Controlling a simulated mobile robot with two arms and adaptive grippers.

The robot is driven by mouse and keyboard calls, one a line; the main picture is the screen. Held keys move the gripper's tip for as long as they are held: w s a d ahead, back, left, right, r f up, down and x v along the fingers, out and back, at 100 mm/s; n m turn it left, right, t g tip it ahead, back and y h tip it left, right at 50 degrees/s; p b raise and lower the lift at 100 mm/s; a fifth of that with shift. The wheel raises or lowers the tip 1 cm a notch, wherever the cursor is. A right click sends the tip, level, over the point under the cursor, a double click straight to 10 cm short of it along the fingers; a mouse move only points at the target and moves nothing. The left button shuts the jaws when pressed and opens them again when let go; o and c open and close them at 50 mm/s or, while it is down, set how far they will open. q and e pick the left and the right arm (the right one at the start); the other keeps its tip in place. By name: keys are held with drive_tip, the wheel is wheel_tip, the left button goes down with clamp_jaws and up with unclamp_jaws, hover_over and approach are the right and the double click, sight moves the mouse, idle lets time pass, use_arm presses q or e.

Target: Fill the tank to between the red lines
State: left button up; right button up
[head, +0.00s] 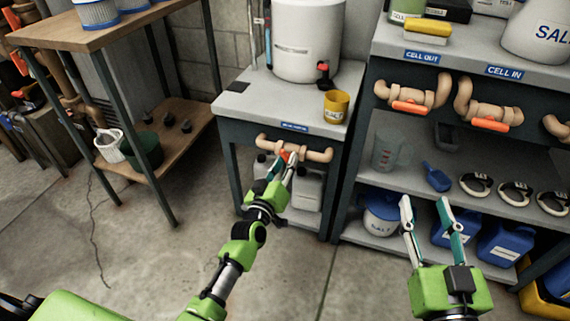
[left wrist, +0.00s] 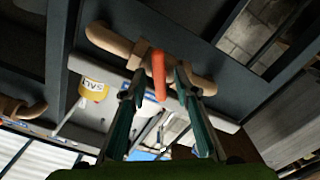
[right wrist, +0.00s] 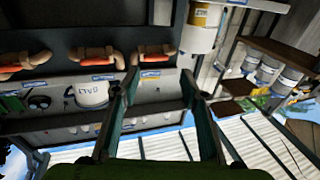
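A white cylindrical tank (head: 308,40) with a dark and red tap (head: 323,73) stands on a grey stand. Red level lines cannot be made out clearly on it. Below the stand top is a tan pipe (head: 318,154) with an orange valve handle, under a blue label. My left gripper (head: 284,160) is at this pipe. In the left wrist view, the orange handle (left wrist: 158,72) shows between my left gripper's parted fingers (left wrist: 155,88); contact cannot be told. My right gripper (head: 425,202) is open and empty in front of the right shelf.
A yellow cup (head: 336,105) stands on the stand's front corner. The right shelf holds pipes with orange handles (head: 409,106), a blue scoop (head: 437,177), a salt tub (head: 382,215) and blue jugs (head: 504,243). A wooden table (head: 75,38) is left. Floor between is clear.

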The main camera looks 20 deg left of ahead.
use_arm(q)
clamp_jaws()
drive_tip(key=shift+r+m+p, duration=0.15)
drive_tip(key=shift+m+p, duration=0.55)
drive_tip(key=shift+p, duration=0.05)
drive_tip(key=shift+m+p, duration=0.75)
drive_tip(key=shift+m, duration=0.15)
use_arm(e)
drive_tip(key=s+d+f+g+h, duration=0.1)
drive_tip(key=s+d+f+g, duration=0.1)
drive_tip(key=f+g, duration=0.3)
drive_tip(key=s+d+f+g+h, duration=0.1)
drive_tip(key=s+f+g, duration=0.15)
drive_tip(key=f, duration=0.55)
use_arm(q)
drive_tip(key=shift+d+m+p, duration=0.1)
drive_tip(key=shift+m+p, duration=0.95)
drive_tip(key=shift+m, duration=0.65)
use_arm(e)
drive_tip(key=s+d+f+g+h, duration=0.1)
drive_tip(key=s+d+f+g, duration=0.1)
drive_tip(key=s, duration=0.3)
drive_tip(key=s+d+f+g+h, duration=0.1)
drive_tip(key=s+f+g, duration=0.3)
drive_tip(key=s+f, duration=0.1)
drive_tip(key=shift+s+d+m, duration=0.4)
drive_tip(key=shift+s, duration=0.3)
